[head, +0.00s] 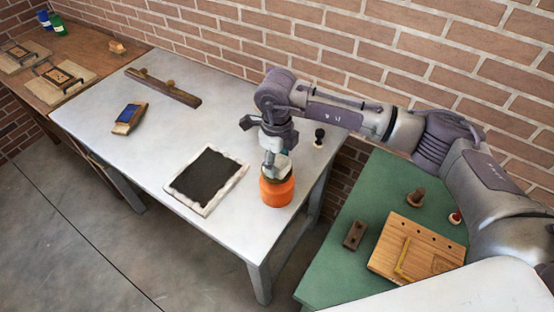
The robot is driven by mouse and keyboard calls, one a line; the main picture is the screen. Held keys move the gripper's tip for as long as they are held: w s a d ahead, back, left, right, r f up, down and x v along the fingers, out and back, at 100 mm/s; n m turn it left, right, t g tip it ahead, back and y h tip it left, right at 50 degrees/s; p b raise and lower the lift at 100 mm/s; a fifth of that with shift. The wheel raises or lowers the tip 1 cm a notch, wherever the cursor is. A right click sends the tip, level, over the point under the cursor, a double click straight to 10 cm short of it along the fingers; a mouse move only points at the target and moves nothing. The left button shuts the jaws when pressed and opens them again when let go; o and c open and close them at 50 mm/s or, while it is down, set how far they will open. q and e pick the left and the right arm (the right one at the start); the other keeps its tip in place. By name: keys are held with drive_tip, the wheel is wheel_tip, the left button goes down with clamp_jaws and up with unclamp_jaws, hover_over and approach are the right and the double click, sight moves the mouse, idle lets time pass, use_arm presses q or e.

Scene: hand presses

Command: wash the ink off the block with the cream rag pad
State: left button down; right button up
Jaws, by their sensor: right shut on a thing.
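My right gripper (274,158) points down over an orange tub (277,192) on the grey table. It is shut on a small pale pad, which looks like the cream rag pad (280,172), at the tub's mouth. The fingers hide part of the pad, and I cannot tell if it touches the inside of the tub. Left of the tub lies a flat slab with a black face and whitish rim (235,181), which looks like the inked block. A small wooden piece with a blue top (129,117) lies farther left. My left gripper is not in view.
A dark wooden bar with knobs (163,88) lies at the table's back. A small black-knobbed thing (319,137) stands near its right edge. A green table (335,265) at right holds a wooden board (415,246). A brown bench (95,45) stands at left. The grey table's middle is clear.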

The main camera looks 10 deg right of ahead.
sight(278, 159)
drive_tip(key=shift+s+f, duration=0.1)
drive_tip(key=shift+r+p, duration=1.55)
drive_tip(key=shift+r, duration=2.05)
